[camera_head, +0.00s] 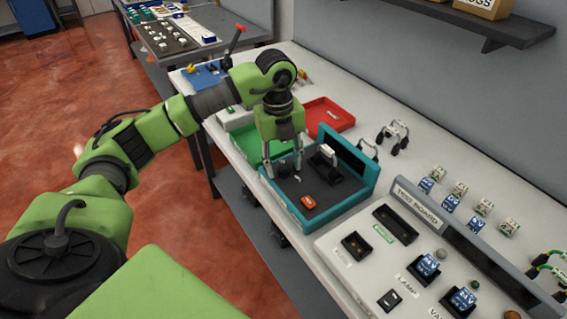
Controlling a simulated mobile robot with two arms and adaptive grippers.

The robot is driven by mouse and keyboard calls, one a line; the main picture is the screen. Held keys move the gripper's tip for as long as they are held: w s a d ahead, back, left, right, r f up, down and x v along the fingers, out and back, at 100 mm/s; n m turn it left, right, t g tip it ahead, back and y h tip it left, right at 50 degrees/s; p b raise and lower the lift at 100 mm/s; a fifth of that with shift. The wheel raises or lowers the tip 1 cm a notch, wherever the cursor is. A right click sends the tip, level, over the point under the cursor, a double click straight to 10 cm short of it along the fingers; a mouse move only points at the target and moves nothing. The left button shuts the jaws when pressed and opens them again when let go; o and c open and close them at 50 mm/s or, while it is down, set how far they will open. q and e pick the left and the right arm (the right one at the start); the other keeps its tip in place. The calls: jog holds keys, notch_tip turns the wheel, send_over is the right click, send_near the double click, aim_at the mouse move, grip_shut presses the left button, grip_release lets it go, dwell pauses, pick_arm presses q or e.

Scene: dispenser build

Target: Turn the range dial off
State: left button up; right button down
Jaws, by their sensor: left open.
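My left gripper (283,168) is open and points down over the left part of a teal device (341,212) on the white bench. A dark round knob (284,169), which looks like the range dial, sits between and just below its fingertips. I cannot tell whether the fingers touch it, and its pointer and markings are too small to read. An orange switch or button (308,202) is on the device's grey face, in front of the dial. A black part with a white piece (328,155) stands to the right. My right gripper is not in view.
A green tray (252,136) and a red tray (331,115) lie behind the device. A grey test panel (345,269) with sockets and switches stands to the right, with several small labelled blocks beyond it. A wall shelf (500,28) is at the upper right.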

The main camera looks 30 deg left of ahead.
aim_at(280, 169)
pick_arm(q)
notch_tip(280, 169, up, 12)
jog(key=shift+s+a+f, duration=0.15)
jog(key=shift+s+a, duration=0.05)
jog(key=shift+s, duration=0.1)
jog(key=shift+f, duration=0.1)
dwell(0.5)
